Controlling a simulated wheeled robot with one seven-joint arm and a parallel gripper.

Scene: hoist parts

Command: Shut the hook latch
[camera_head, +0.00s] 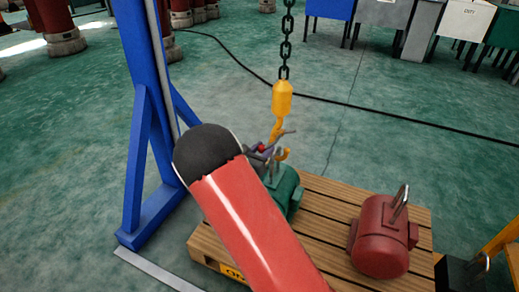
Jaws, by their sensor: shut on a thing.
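The yellow hook (282,98) hangs upright on a dark chain (285,45), and its curved lower end shows below my gripper. My gripper (278,141) is at the hook's throat, beyond the red arm link that crosses the picture. It is shut on a small part there, which seems to be the hook latch; the latch itself is too small and too covered to make out. A green motor (288,190) sits just under the hook, partly hidden by my arm. I cannot tell whether the hook is through its lifting eye.
The wooden pallet (325,205) bears the green motor and a red motor (382,245) with a metal lifting loop. A blue frame post (145,70) stands close on the left. A black cable crosses the floor. Cabinets (465,18) stand at the back right.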

